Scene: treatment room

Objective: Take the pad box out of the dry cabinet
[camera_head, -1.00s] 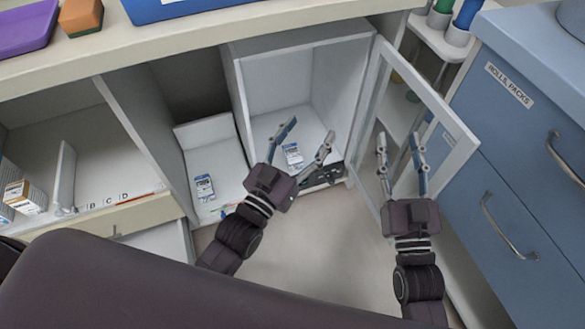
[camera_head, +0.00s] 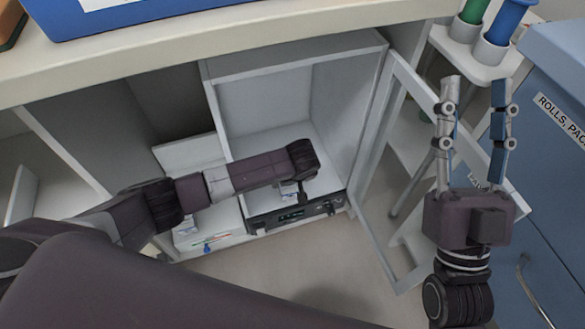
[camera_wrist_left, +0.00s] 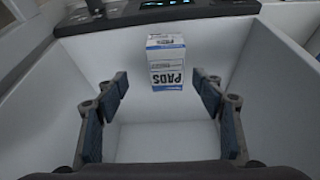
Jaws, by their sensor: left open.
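The dry cabinet (camera_head: 222,90) is a white box with a dark control panel (camera_head: 295,214) along its lower front; its glazed door (camera_head: 373,145) stands open to the right. The pad box (camera_wrist_left: 166,66), white and blue and marked PADS, stands inside. In the head view my left arm mostly hides the pad box (camera_head: 289,194). My left gripper (camera_wrist_left: 159,79) is inside the cabinet, open, with a finger to each side of the box's line and clear space between fingers and box. My right gripper (camera_head: 474,88) is open and empty, raised in front of the open door.
Another small box (camera_head: 186,232) and some pens (camera_head: 212,240) lie in the open compartment left of the cabinet, partly behind my left arm. A countertop (camera_head: 240,38) runs above.

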